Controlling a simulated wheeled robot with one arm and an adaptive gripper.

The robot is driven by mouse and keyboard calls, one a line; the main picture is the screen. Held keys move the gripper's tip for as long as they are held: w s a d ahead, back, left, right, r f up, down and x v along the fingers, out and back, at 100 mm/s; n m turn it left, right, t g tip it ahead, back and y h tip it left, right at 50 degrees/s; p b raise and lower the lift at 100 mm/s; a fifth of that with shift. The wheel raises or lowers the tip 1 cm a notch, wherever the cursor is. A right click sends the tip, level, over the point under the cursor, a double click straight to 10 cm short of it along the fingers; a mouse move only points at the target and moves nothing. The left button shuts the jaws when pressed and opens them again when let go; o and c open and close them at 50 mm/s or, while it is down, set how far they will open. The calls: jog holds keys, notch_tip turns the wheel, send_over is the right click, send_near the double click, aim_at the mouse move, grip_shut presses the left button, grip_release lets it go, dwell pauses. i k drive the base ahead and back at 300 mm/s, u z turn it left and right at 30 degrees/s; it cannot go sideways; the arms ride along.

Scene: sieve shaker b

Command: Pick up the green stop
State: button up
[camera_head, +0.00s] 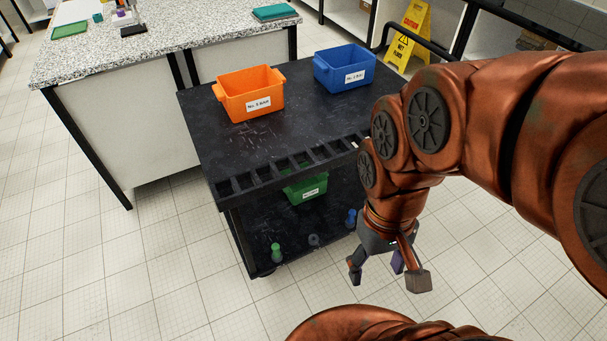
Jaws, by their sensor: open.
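The green stop (276,253) looks like a small green knobbed piece standing upright on the lower shelf of the black cart, near its front left corner. My gripper (389,281) hangs to the right of it, in front of the cart, with its fingers apart, pointing down. I see clear space between the gripper and the green stop. A purple-blue patch (398,262) shows between the fingers; I cannot tell what it is.
The black cart (206,125) carries an orange bin (250,95) and a blue bin (343,68) on top. Below are a green bin (306,190), a grey piece (314,240) and a blue piece (351,218). A yellow caution sign (410,33) stands behind. The floor in front is clear.

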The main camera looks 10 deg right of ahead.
aim_at(275, 248)
jog(key=k, duration=0.5)
jog(key=u, duration=2.45)
jog(key=i, duration=1.9)
jog(key=z, duration=2.55)
